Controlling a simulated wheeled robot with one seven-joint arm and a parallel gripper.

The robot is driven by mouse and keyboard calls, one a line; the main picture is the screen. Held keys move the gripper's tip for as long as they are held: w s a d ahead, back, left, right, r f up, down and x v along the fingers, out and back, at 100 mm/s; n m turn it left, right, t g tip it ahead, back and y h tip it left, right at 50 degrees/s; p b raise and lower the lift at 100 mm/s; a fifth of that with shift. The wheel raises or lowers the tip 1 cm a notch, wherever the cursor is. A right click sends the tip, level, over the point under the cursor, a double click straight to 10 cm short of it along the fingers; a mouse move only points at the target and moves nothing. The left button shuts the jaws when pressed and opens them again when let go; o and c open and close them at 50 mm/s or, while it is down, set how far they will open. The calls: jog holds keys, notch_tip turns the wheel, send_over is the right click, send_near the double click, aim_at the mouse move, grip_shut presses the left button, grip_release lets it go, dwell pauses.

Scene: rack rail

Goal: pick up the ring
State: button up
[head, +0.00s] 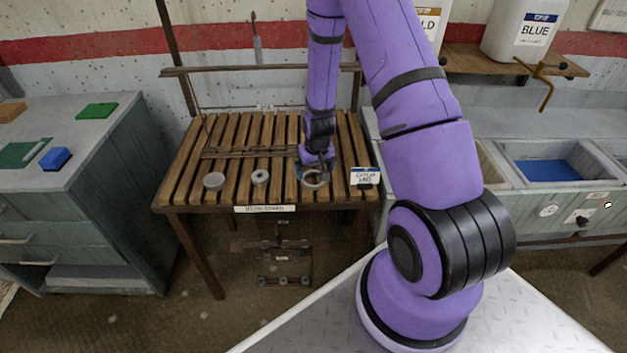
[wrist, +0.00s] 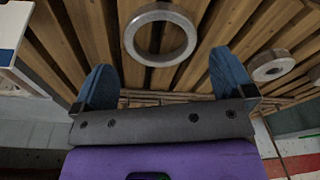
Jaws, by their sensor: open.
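A grey metal ring (head: 315,184) lies flat on the slatted wooden rack (head: 183,170), near its front right, left of a small sign. In the wrist view the ring (wrist: 189,38) appears whole, with slats showing through its wide hole. My gripper (head: 319,168) is over the ring in the head view and hides part of it. In the wrist view the two blue fingers of my gripper (wrist: 163,62) are spread apart, pointing toward the ring, with nothing between them. The ring lies just beyond the fingertips, roughly centred between them. The height gap is hard to judge.
A smaller thick ring (head: 261,177) and a round grey disc (head: 214,181) lie left of the ring on the rack. The sign (head: 365,176) stands close on its right. A rail (head: 262,69) runs above the rack's back. A sink counter (head: 545,168) is at right.

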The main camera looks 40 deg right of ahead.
aim_at(314, 181)
jog(key=shift+w+f, duration=0.1)
jog(key=shift+f, duration=1.85)
jog(key=c, duration=0.8)
jog(key=shift+r, duration=0.1)
